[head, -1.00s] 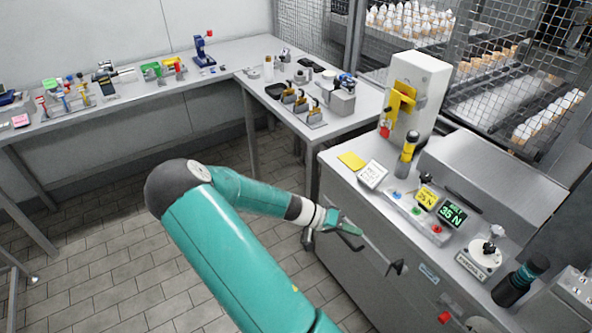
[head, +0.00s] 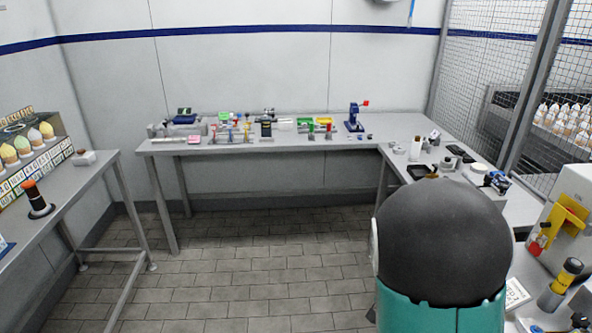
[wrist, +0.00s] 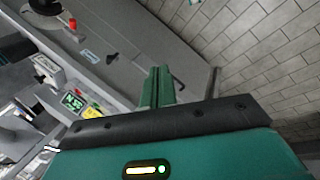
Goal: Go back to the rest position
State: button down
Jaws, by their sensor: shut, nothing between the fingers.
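My gripper (wrist: 157,88) shows in the wrist view, its green fingers together with nothing between them. I cannot tell how far the fingers are from the cabinet. In the head view my gripper is hidden; only a dark rounded joint and a teal link of my own arm show at the lower right.
A long bench (head: 270,143) with tools runs along the back wall. A side table (head: 70,190) with coloured cones stands at the left. The yellow-fronted machine (head: 565,215) is at the right. The floor (head: 240,270) between is clear.

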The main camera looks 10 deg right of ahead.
jog(key=s+a+r+n+t+y, duration=0.1)
jog(key=s+a+r+n+t, duration=0.2)
jog(key=a+r, duration=0.6)
jog(key=s+a+r+n+t+y, duration=0.2)
jog(key=s+a+r+n+t, duration=0.2)
jog(key=a+r, duration=0.5)
notch_tip(320, 180, up, 4)
jog(key=n+t, duration=0.2)
jog(key=shift+n, duration=0.4)
jog(key=shift+d, duration=0.1)
